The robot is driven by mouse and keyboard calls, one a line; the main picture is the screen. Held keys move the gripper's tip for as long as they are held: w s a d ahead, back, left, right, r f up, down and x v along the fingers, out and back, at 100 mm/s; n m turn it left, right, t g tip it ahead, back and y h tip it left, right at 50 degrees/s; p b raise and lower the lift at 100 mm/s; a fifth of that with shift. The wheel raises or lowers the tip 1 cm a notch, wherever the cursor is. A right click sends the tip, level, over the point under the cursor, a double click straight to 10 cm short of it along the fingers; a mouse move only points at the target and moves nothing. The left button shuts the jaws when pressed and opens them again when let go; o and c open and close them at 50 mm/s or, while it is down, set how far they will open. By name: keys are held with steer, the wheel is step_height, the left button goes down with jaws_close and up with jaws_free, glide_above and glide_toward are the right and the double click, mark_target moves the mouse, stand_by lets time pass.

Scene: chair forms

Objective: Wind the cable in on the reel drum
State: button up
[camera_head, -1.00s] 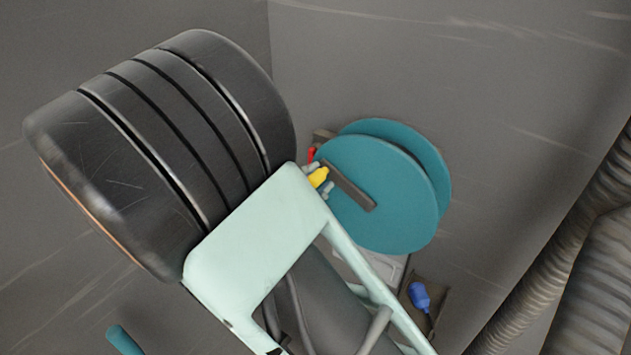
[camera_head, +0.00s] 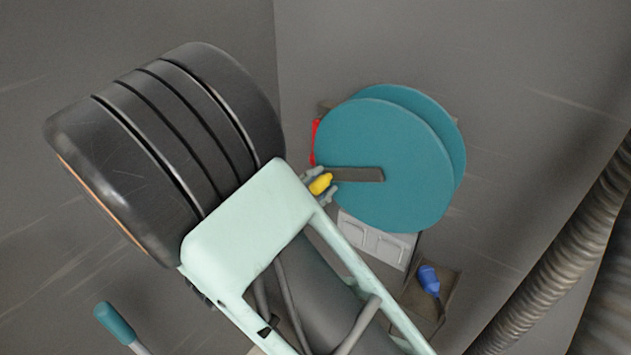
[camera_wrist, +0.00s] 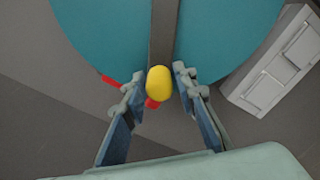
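The reel drum (camera_head: 390,135) shows as two teal discs on the far wall, and its near disc (camera_wrist: 100,40) fills the top of the wrist view. A dark crank arm (camera_head: 355,174) runs left from the disc's middle, nearly level, with a yellow knob (camera_head: 320,184) at its outer end. My gripper (camera_wrist: 159,80) has one finger on each side of the knob, close against it, and appears shut on it. A red piece (camera_head: 316,135), perhaps the cable, shows at the drum's left edge. Most of it is hidden behind the drum.
A pale grey box (camera_head: 375,240) with panels sits below the drum. A blue plug-like piece (camera_head: 428,279) rests on a brown plate beside it. A ribbed grey hose (camera_head: 560,255) runs down the right side. A teal-handled lever (camera_head: 114,323) stands at lower left.

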steer(key=shift+r, duration=0.1)
steer(key=f+b, duration=0.1)
steer(key=s+d+f, duration=0.1)
steer(key=f+b, duration=0.1)
steer(key=shift+s+d+f+b, duration=0.2)
steer(key=shift+d+f+b, duration=0.05)
steer(key=shift+d+b, duration=0.15)
steer(key=shift+s+d, duration=0.2)
steer(key=s+d+f+b, duration=0.2)
steer(key=d, duration=0.1)
steer(key=shift+s+d+f, duration=0.1)
steer(key=shift+s, duration=0.15)
steer(key=shift+s+d, duration=0.1)
